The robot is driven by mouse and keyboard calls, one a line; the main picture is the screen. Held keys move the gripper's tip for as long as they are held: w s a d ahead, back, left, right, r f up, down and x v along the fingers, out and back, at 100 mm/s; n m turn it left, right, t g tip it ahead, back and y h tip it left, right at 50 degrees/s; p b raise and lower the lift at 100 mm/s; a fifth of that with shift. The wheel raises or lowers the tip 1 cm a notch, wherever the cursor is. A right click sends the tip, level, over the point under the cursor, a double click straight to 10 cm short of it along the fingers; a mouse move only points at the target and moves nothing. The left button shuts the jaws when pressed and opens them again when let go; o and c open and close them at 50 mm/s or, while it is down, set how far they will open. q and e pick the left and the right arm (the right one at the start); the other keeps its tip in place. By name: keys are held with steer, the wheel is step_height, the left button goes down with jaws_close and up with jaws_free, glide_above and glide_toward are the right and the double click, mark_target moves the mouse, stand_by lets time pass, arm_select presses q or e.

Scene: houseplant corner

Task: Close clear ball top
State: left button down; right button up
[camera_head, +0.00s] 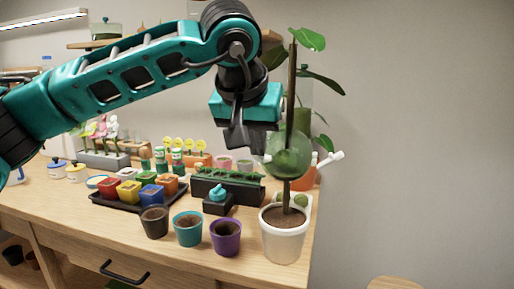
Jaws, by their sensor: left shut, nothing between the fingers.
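The clear ball (288,156) is a greenish see-through globe around the brown stem (291,85) of the tall plant, above its white pot (283,244). I cannot tell whether its top is open or closed. My left gripper (247,142) is shut and empty, pointing down just left of the ball. Whether it touches the ball cannot be told, and it may hide part of the ball's left edge. My right gripper is not in view.
Brown, teal (188,231) and purple (226,236) pots stand along the table's front. A black tray of coloured pots (134,205) and a dark planter (227,185) lie behind. An orange watering can (308,175) stands behind the plant. Free space lies right of the table.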

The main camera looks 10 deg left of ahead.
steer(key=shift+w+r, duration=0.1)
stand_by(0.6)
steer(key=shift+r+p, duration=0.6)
steer(key=shift+p, duration=0.05)
